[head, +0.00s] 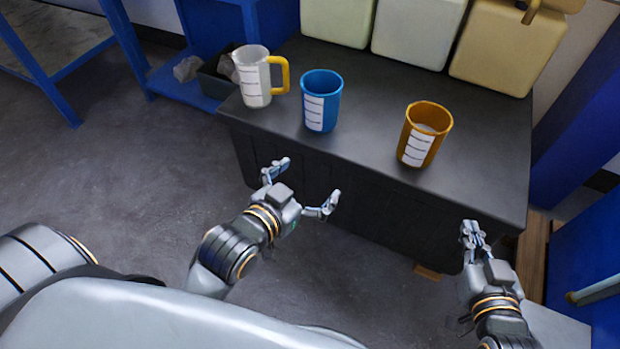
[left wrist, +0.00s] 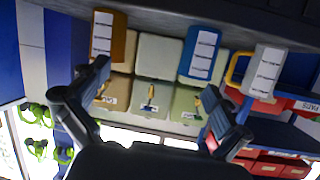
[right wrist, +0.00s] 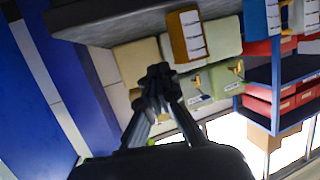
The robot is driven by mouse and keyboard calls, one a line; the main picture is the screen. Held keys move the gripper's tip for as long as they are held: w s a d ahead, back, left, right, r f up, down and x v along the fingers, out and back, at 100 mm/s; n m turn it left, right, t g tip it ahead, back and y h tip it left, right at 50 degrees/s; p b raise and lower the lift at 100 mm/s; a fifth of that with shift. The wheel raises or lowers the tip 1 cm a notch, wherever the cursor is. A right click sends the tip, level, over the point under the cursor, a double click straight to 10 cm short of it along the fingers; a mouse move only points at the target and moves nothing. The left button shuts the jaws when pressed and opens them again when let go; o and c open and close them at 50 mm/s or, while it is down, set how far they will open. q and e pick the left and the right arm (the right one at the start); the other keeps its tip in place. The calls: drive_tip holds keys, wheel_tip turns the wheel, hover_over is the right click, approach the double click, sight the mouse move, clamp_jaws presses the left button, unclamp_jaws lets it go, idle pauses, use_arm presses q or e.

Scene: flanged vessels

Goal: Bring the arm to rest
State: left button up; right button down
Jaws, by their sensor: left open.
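My left gripper (head: 306,182) is open and empty in front of the dark bench, apart from the cups. Its spread fingers also show in the left wrist view (left wrist: 158,98). My right gripper (head: 471,232) is at the bench's front right, its fingers together with nothing between them; the right wrist view (right wrist: 158,78) shows the same. A blue cup (head: 321,101), an orange cup (head: 426,133) and a clear jug (head: 254,78) with a yellow handle stand upright on the bench, each with a white label.
The dark bench (head: 375,176) stands ahead of both grippers. Several canisters (head: 418,30) stand along its back. A blue frame and shelf (head: 185,85) are at the left, blue panels (head: 592,250) at the right. The grey floor (head: 110,165) is open at the left.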

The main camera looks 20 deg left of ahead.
use_arm(q)
drive_tip(key=shift+s+d+r+n, duration=0.2)
drive_tip(key=shift+s+d+n, duration=0.1)
drive_tip(key=shift+n, duration=0.2)
